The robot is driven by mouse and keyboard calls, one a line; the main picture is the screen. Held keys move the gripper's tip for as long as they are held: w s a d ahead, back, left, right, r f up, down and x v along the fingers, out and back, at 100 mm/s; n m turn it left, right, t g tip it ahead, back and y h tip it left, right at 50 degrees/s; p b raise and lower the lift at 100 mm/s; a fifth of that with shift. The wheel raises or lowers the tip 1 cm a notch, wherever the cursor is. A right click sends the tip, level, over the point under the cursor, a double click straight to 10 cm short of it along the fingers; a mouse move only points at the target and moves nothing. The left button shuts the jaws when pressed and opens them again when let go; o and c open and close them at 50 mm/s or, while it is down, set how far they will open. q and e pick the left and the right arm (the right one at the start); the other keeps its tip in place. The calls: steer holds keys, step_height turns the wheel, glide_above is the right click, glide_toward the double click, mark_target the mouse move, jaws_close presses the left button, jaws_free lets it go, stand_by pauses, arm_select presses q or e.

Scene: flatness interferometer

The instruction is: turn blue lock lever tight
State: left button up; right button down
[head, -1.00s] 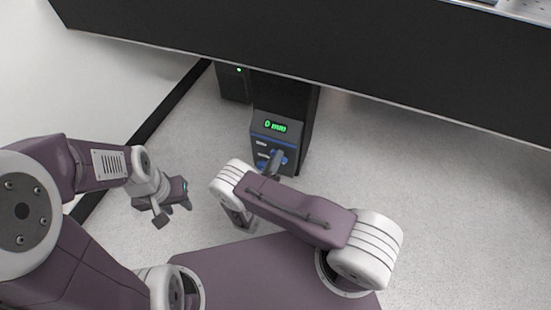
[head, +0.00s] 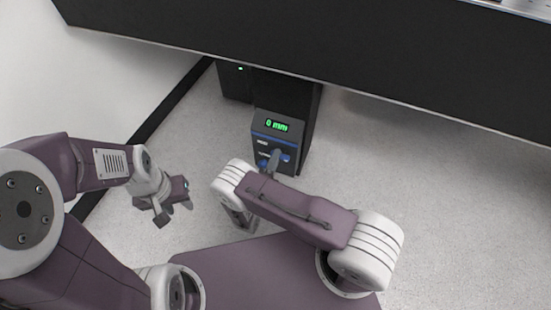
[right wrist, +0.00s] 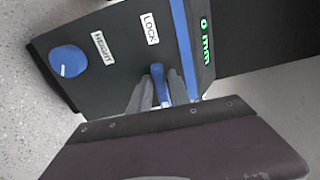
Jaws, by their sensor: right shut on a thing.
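The blue lock lever (right wrist: 160,83) stands beside the LOCK label (right wrist: 150,29) on a dark control box (right wrist: 112,22) in the right wrist view. My right gripper (right wrist: 160,88) has its two grey fingers on either side of the lever, shut on it. In the head view, the right gripper (head: 275,159) is at the front of the box (head: 262,131) and partly covers the lever. The box display (head: 277,125) reads 0 mm in green. My left gripper (head: 176,204) hangs apart, to the left of the box, with nothing visible in it; its fingers look spread.
A blue round knob (right wrist: 68,61) sits by the HEIGHT label (right wrist: 103,48), close to the lever. A large black tabletop edge (head: 300,45) overhangs the box on its dark column. The grey floor (head: 400,180) at right is clear.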

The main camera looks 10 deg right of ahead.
stand_by(0.4)
steer(key=c, duration=1.4)
jaws_free()
steer(key=shift+a, duration=0.1)
steer(key=v, duration=0.9)
